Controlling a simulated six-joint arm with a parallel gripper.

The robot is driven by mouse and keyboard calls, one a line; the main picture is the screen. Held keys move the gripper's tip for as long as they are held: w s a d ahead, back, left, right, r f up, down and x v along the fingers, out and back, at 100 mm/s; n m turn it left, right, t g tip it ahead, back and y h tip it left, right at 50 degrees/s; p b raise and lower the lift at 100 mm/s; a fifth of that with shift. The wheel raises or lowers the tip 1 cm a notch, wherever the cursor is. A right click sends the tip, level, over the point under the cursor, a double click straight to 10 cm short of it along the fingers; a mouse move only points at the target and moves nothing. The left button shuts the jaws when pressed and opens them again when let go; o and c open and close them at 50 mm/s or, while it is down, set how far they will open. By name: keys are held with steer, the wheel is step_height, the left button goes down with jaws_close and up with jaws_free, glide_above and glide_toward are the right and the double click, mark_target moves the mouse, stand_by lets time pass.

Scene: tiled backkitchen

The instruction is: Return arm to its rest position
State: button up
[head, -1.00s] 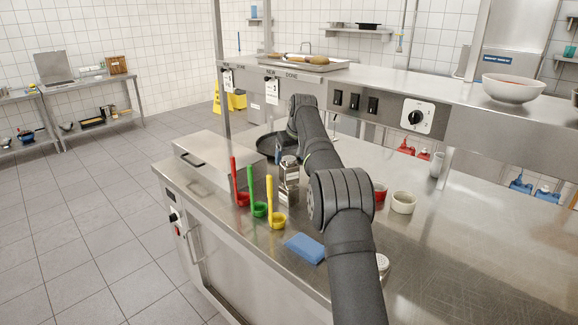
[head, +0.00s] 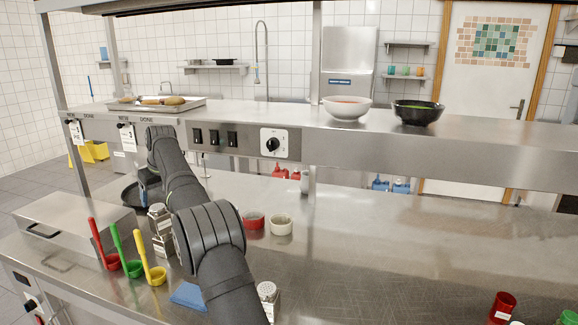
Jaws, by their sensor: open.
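My arm reaches from the bottom of the head view across the steel counter (head: 350,240) to the back left. My gripper (head: 144,178) is at its far end, pointing down over a dark round pan (head: 130,193). It is small and partly hidden by my arm, but open. I see nothing held in it.
A shelf (head: 400,140) spans above. The counter's right middle is clear.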

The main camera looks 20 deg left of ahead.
mark_target(157, 206)
steer(key=x, duration=1)
steer(key=shift+f, duration=0.25)
step_height(157, 206, up, 2)
steer(key=shift+r, duration=0.8)
steer(key=shift+c, duration=0.4)
steer(key=shift+c, duration=1.1)
